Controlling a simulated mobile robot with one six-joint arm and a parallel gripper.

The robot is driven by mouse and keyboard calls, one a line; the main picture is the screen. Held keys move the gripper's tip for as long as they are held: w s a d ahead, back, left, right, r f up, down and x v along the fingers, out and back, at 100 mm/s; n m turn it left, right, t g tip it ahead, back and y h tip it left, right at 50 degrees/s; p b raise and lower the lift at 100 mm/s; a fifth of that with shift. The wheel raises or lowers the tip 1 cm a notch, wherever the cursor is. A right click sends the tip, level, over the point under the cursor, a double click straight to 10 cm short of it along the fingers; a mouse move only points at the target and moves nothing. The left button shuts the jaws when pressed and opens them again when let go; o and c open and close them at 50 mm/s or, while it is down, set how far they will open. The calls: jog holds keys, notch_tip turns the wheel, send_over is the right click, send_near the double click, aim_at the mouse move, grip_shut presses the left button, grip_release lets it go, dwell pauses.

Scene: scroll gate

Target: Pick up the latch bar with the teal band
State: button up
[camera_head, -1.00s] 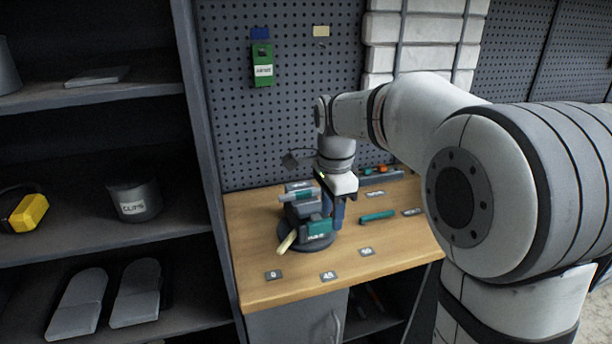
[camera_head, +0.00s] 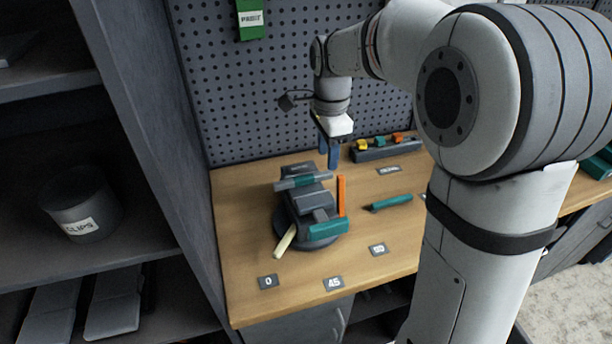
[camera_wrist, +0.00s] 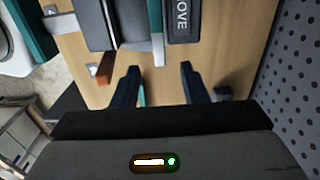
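A grey bar with a teal band (camera_head: 303,181), seemingly the latch bar, lies across the top of a dark grey fixture (camera_head: 309,202) on a round base. In the wrist view its teal band (camera_wrist: 155,18) and grey end show at the top. A teal block (camera_head: 328,229) sits on the fixture's front. My gripper (camera_head: 329,155) is behind and right of the fixture, apart from the bar. In the wrist view my gripper (camera_wrist: 160,82) is open, with no object held between its fingers.
An orange upright piece (camera_head: 341,196) stands at the fixture's right side. A teal-handled tool (camera_head: 391,202) lies to the right. A cream handle (camera_head: 285,241) sticks out in front. A grey rack (camera_head: 386,149) with coloured pieces stands behind. The pegboard (camera_head: 265,85) closes the back.

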aim_at(326, 172)
notch_tip(326, 172, down, 5)
jog(key=shift+a+r, duration=0.1)
grip_shut()
dwell(0.5)
jog(key=shift+r, duration=0.1)
